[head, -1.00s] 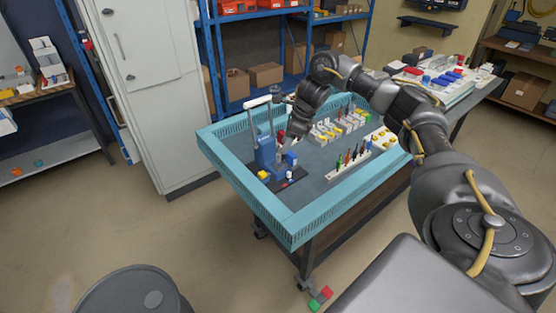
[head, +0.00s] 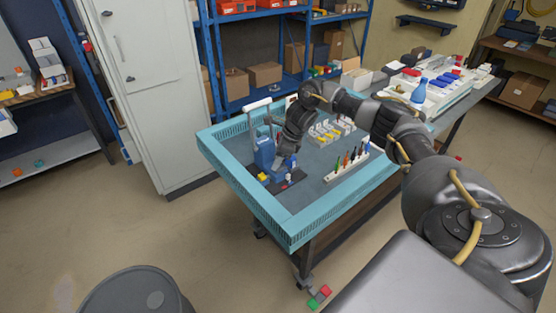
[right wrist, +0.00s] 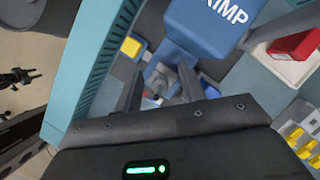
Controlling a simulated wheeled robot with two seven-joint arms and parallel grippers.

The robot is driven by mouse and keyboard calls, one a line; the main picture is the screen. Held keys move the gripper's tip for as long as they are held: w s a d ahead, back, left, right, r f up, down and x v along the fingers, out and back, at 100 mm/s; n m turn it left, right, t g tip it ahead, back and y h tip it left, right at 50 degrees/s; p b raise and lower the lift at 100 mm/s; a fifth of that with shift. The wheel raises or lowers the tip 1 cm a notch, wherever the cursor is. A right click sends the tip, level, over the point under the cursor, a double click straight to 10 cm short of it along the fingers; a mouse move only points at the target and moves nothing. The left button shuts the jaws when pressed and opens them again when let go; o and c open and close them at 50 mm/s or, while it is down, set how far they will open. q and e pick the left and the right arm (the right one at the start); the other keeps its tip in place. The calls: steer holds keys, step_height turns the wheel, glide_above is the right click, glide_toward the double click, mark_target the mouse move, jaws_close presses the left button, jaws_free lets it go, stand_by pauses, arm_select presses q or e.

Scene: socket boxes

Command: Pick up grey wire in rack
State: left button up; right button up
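A white rack (head: 347,164) with several upright coloured pieces stands on the table's near right part in the head view. I cannot make out a grey wire in it. My right gripper (head: 281,164) reaches down beside the blue crimp machine (head: 264,152). In the right wrist view its two fingers (right wrist: 160,74) are spread apart, close to the machine's blue body (right wrist: 205,28), whose lettering is partly cut off. A small pale part (right wrist: 155,80) shows between the fingers, with no clear grip on it. My left gripper is out of view.
A teal rim (head: 268,213) surrounds the table. A yellow block (right wrist: 131,46) and a red-topped box (right wrist: 292,45) flank the machine. Another rack with yellow pieces (head: 330,131) stands behind.

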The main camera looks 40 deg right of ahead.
jaws_close()
steer(key=shift+r, duration=0.1)
steer(key=shift+r, duration=0.25)
step_height(320, 180, up, 2)
steer(key=shift+d+r+b, duration=0.1)
steer(key=shift+b, duration=0.25)
steer(key=s+d+r, duration=0.6)
steer(key=s+r, duration=0.4)
steer(key=s, duration=0.2)
steer(key=shift+s+d, duration=0.15)
steer(key=shift+d, duration=0.1)
